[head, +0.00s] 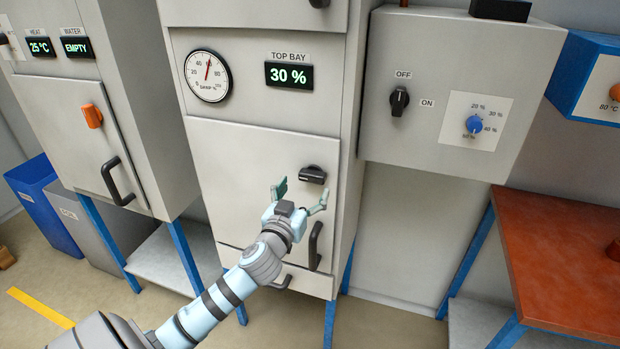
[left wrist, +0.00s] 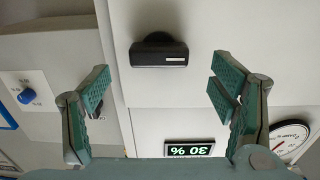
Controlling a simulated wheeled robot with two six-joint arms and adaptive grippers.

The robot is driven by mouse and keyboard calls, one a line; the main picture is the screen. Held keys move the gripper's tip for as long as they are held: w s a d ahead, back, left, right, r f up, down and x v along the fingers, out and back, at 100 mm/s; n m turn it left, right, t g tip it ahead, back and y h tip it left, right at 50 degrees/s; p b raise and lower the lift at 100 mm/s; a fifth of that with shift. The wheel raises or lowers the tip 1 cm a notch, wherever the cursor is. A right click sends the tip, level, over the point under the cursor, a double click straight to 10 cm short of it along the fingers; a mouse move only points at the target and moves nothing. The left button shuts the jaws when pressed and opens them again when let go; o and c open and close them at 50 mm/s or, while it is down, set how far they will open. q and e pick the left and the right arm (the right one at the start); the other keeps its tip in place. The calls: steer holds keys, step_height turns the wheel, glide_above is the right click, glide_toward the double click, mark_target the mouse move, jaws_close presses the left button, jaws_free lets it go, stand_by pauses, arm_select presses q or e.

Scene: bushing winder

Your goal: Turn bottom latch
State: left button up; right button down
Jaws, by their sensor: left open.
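The bottom latch (head: 313,175) is a black knob on the lower door of the middle cabinet, lying roughly horizontal. In the left wrist view the latch (left wrist: 158,54) shows as a black bar with a pale mark on one end, above the middle of the picture. My left gripper (head: 302,193) is open and empty, just in front of the door near the latch. In the left wrist view its two fingers (left wrist: 162,85) are spread wide, with the latch seen in the gap between them. I see no contact with the latch. My right gripper is not in view.
A black door handle (head: 314,246) sits below the latch, close to my left gripper. The TOP BAY display (head: 292,75) reads 30 % beside a round gauge (head: 207,76). A control box (head: 455,95) stands to the right, with a red-brown table (head: 560,260) below it.

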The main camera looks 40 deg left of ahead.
mark_target(311, 180)
arm_select(q)
steer(key=x, duration=0.5)
steer(key=shift+c, duration=0.5)
steer(key=c, duration=1.1)
steer(key=shift+o, duration=0.2)
